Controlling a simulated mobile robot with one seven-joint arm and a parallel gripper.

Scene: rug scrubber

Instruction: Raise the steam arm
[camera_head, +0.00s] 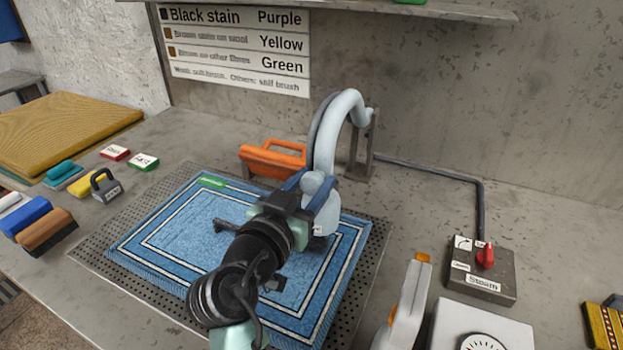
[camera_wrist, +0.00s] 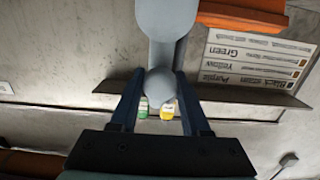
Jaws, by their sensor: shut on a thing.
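The steam arm (camera_head: 325,135) is a pale grey curved tube. It arches from a metal bracket at the back wall down over the blue rug (camera_head: 190,225). Its lower end, with a rounded head, hangs at the rug's right back part; whether it touches the rug is hidden. My gripper (camera_head: 312,187) is shut on the arm's rounded knob near the lower end. In the wrist view, my two dark blue fingers (camera_wrist: 158,100) stand on either side of the pale knob (camera_wrist: 160,84), with the steam arm (camera_wrist: 168,20) running up from it.
An orange tool (camera_head: 272,158) lies behind the rug, close left of the steam arm. A steam control box (camera_head: 482,270) with a red knob stands at the right. Brushes (camera_head: 45,225) and a weight (camera_head: 104,186) lie left. A shelf (camera_head: 370,8) overhangs the back.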

